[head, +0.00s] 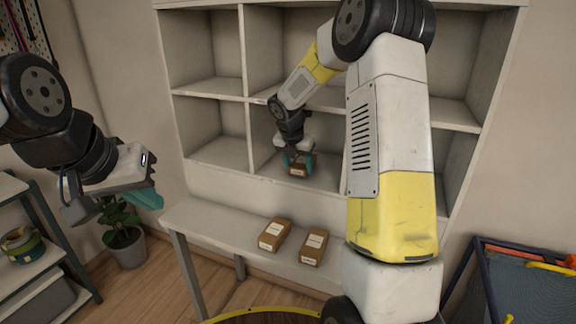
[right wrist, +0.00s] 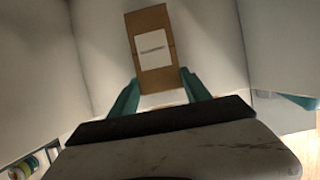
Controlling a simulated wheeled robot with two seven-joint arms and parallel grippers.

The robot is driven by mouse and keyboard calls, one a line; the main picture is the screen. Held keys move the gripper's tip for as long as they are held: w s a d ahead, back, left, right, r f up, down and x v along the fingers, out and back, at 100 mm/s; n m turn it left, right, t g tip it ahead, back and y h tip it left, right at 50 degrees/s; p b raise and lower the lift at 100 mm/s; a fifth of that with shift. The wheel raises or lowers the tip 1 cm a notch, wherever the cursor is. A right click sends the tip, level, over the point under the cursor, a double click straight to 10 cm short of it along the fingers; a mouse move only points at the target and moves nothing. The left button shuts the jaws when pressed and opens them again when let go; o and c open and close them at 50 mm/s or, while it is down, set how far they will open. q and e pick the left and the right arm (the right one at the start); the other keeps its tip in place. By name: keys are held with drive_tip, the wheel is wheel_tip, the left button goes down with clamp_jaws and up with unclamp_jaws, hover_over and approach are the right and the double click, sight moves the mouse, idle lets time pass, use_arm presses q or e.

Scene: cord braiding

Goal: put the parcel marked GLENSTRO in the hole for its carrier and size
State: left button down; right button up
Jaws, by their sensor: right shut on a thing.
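A brown cardboard parcel (head: 298,171) with a white label is in the lower row of the shelf, in the second hole from the left. My right gripper (head: 298,162) reaches into that hole and is shut on it. In the right wrist view the same parcel (right wrist: 153,75) sits between the teal fingertips (right wrist: 160,84), with pale walls around it. Its label print is too small to read surely. The shelf (head: 208,91) has two rows of holes in view. My left gripper (head: 140,196) hangs at the left, away from the shelf; its finger gap is unclear.
Two more labelled parcels, one (head: 276,233) left of the other (head: 314,246), lie on the bench (head: 205,222) below the shelf. My right arm hides part of the right holes. A potted plant (head: 122,238) and side rack (head: 40,262) stand left; a dark bin (head: 530,285) stands right.

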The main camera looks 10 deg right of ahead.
drive_tip(key=shift+s+f, duration=0.1)
drive_tip(key=shift+f, duration=0.45)
drive_tip(key=o, duration=1.3)
drive_tip(key=shift+f, duration=0.1)
drive_tip(key=shift+o, duration=0.2)
